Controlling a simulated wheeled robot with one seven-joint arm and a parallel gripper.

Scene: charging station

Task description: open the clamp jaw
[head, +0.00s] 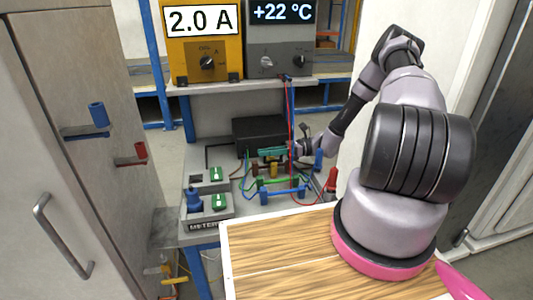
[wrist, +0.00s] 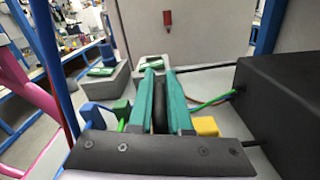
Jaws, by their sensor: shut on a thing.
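My gripper (head: 262,153) reaches in from the right over the bench, its teal fingers in front of the black box. In the wrist view the two teal fingers of my gripper (wrist: 159,72) stand close together with a thin dark piece (wrist: 159,108) between them. The fingers are shut on this dark piece. I cannot tell for sure whether it is the clamp jaw, as the fingers cover much of it. A yellow block (wrist: 205,126) is just right of the fingers. A green block (wrist: 121,108) and a blue block (wrist: 95,115) are to the left.
The black box (head: 252,130) stands close behind the fingers. Red, green and blue wires cross the bench around the gripper. Green-topped grey blocks (head: 197,181) and a blue knob (head: 194,201) are at front left. A wooden top (head: 280,255) lies in front. Two meters (head: 203,62) stand on the shelf.

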